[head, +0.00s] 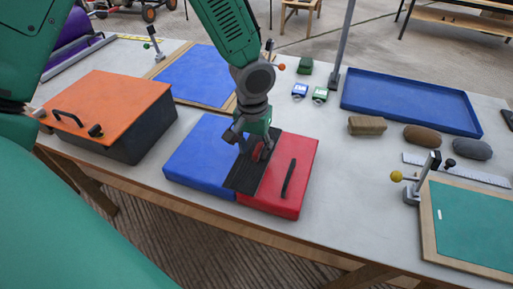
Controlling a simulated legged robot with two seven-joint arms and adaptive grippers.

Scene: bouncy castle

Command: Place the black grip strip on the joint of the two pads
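A blue pad (198,158) and a red pad (302,158) lie side by side on the table, meeting along a joint. The black grip strip (243,178) lies along this joint, covering much of it, and looks flat on the pads. My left gripper (256,150) points down at the strip's middle and far part, with its fingers at or just above it. A small reddish part shows between the fingers. Whether they are closed on anything is too small to tell. My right gripper is not in view.
A black handle-like bar (288,179) lies on the red pad. A dark box with an orange lid (110,98) stands left. Bare table lies between the red pad and the board.

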